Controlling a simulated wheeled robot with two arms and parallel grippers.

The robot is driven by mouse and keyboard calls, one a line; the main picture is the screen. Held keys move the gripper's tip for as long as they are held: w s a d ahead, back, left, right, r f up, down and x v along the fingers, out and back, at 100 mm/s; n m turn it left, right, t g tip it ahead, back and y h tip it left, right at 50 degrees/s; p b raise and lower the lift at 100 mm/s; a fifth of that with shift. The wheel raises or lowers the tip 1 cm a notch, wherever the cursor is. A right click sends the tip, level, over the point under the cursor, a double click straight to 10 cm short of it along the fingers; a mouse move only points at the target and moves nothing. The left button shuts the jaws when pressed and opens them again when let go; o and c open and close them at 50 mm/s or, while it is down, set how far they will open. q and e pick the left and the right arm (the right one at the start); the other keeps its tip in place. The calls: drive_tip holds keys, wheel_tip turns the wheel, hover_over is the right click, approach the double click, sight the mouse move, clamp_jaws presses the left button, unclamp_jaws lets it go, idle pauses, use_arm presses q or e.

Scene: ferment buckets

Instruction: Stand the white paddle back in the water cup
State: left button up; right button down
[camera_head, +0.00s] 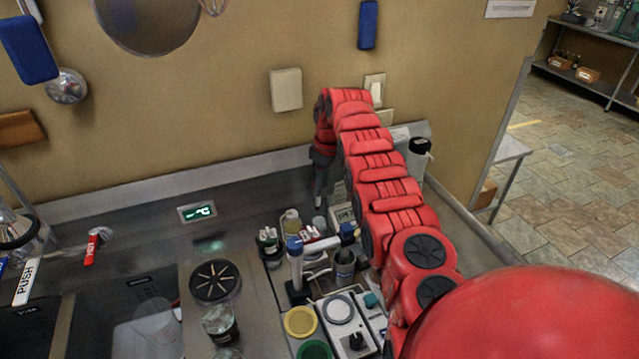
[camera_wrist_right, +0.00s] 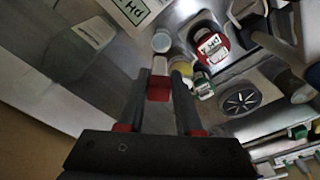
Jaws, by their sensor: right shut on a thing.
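My right gripper (camera_head: 318,192) points down near the back wall, beyond the pH meter (camera_head: 343,215). In the right wrist view its two dark fingers (camera_wrist_right: 160,85) are shut on a small piece with a red block and a white end, which I take to be the white paddle (camera_wrist_right: 160,66). The paddle cannot be made out in the head view. A small round whitish cup (camera_wrist_right: 161,42) lies just beyond the fingertips, apart from the white end. It also seems to show in the head view (camera_head: 319,224), below the gripper. I cannot tell whether it holds water. My left gripper is out of view.
A slotted black disc (camera_head: 215,281) and a lit display (camera_head: 197,212) are to the left. The back counter left of the gripper is clear.

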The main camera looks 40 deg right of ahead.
wheel_tip(320, 180, down, 4)
drive_tip(key=shift+s+f, duration=0.1)
wheel_tip(320, 180, down, 6)
drive_tip(key=b, duration=0.4)
drive_tip(key=shift+s+r, duration=0.1)
drive_tip(key=shift+r, duration=0.1)
unclamp_jaws()
idle(0.5)
drive_tip(key=shift+r, duration=0.1)
